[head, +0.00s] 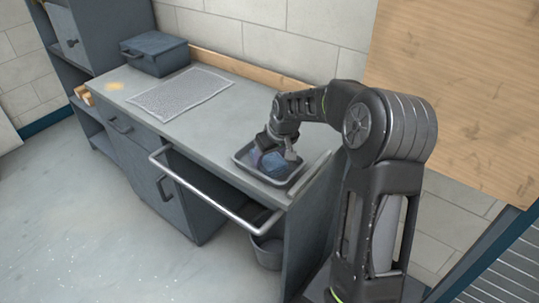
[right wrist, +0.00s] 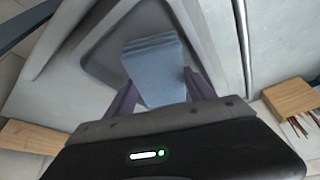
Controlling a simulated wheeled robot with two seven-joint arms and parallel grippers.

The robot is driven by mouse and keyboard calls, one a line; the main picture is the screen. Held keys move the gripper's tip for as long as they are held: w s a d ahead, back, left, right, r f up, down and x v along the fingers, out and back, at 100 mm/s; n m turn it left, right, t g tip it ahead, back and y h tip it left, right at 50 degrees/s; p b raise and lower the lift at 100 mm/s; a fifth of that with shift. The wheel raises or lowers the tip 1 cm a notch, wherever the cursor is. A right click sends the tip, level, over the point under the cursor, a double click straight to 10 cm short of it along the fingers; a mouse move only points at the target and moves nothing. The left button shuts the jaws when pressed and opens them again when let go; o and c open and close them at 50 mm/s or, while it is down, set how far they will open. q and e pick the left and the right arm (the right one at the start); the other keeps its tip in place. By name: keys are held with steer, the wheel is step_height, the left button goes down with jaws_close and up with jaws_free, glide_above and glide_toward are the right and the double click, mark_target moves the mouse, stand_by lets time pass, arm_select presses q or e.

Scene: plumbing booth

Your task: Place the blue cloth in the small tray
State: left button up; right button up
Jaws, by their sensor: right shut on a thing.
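The blue cloth (head: 272,162) is at the small tray (head: 297,180) on the right end of the counter, in the head view. The cloth looks folded in layers in the right wrist view (right wrist: 155,68). My right gripper (head: 276,150) reaches down over the tray and is shut on the cloth, with a finger on each side of it. The tray is grey with a raised rim, and part of it also shows behind the cloth in the right wrist view (right wrist: 100,50). I cannot tell whether the cloth touches the tray floor. My left gripper is not in view.
A grey perforated mat (head: 180,93) lies on the counter, with a dark blue box (head: 154,53) at its far left end. A metal rail (head: 205,190) runs along the counter front. A bin (head: 267,251) stands below. The counter between mat and tray is clear.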

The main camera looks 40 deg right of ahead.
steer(key=shift+f, duration=0.2)
steer(key=o, duration=1.2)
steer(key=shift+c, duration=0.2)
steer(key=shift+r, duration=0.1)
steer(key=shift+r, duration=0.35)
steer(key=b+v, duration=0.1)
steer(key=v, duration=1)
steer(key=shift+s+r, duration=0.2)
steer(key=shift+s, duration=0.05)
